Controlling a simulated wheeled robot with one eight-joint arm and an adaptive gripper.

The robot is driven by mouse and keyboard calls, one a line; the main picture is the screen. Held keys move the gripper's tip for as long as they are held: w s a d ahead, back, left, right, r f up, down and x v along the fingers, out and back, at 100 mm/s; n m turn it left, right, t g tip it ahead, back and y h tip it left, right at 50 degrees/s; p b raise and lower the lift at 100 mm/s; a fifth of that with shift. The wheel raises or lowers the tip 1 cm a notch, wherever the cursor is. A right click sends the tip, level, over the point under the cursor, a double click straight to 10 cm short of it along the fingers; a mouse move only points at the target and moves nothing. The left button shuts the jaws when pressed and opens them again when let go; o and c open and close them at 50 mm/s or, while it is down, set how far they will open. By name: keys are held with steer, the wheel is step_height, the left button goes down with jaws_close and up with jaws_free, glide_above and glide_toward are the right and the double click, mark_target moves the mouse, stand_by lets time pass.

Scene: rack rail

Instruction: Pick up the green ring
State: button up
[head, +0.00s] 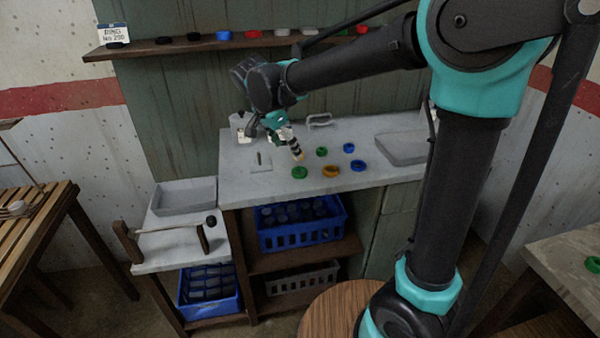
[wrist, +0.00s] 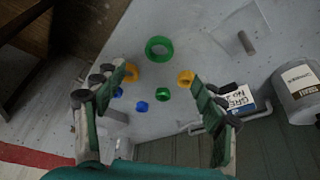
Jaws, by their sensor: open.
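A larger green ring (head: 300,172) lies flat near the front edge of the grey worktop; it shows between and beyond my open fingers in the wrist view (wrist: 158,47). A smaller green ring (head: 321,151) lies farther back, also in the wrist view (wrist: 162,94). My gripper (head: 297,153) is tilted down above the worktop, just behind the larger ring, and looks apart from it. In the wrist view my gripper (wrist: 160,76) has its fingers spread with nothing held.
An orange ring (head: 331,171) and blue rings (head: 358,165) (head: 348,147) lie to the right. A short peg (head: 262,161) stands on a plate at left. A grey tray (head: 403,149) is at right. A labelled jar (wrist: 298,92) and card (wrist: 241,101) stand at the back.

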mark_target(297, 167)
steer(key=x, duration=1)
steer(key=shift+w+d+f, duration=0.1)
steer(key=c, duration=1.2)
